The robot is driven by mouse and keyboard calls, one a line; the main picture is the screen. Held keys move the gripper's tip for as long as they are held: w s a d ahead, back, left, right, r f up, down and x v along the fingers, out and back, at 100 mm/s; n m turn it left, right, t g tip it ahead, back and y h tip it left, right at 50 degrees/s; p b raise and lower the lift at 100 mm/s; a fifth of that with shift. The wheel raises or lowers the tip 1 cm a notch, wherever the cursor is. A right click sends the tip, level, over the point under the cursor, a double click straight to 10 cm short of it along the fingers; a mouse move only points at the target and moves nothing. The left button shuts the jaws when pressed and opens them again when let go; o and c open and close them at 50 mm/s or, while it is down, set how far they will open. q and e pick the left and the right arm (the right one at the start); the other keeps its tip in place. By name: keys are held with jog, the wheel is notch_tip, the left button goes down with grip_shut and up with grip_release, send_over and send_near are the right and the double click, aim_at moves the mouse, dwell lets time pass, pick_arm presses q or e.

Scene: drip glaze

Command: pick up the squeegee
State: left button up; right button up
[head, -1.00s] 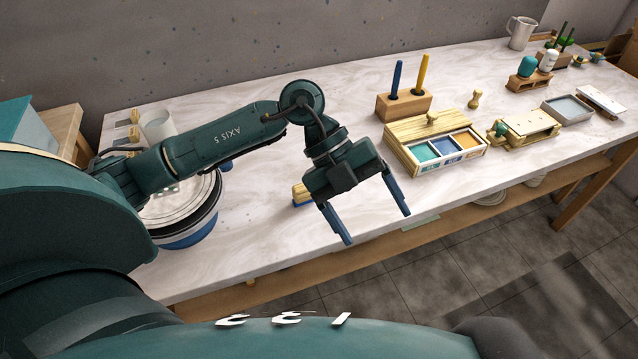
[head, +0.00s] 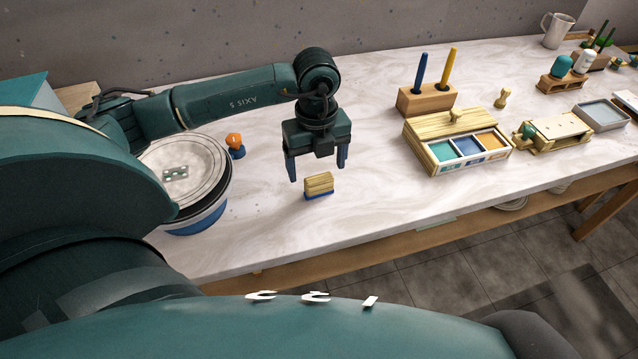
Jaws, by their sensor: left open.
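The squeegee (head: 319,185) has a pale wooden block handle with a blue strip along its bottom. It stands on the marble table near the front edge. My left gripper (head: 317,174) is open, with its fingers pointing down. It is above and slightly behind the squeegee, with one finger to each side in the picture. Nothing is held between the fingers. I cannot tell the exact height of the fingertips over the table. My right gripper is not in the view.
A round banding wheel (head: 190,160) stands at the left, with a small orange and blue item (head: 236,146) beside it. A wooden box of coloured glazes (head: 456,145) and a block holding two sticks (head: 427,99) are to the right. The table (head: 370,205) is clear around the squeegee.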

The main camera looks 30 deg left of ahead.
aim_at(319, 178)
pick_arm(q)
jog(key=shift+d+f, duration=0.15)
jog(key=shift+f, duration=1.05)
jog(key=shift+d+f, duration=0.1)
jog(key=shift+f, duration=1.05)
jog(key=c, duration=1.1)
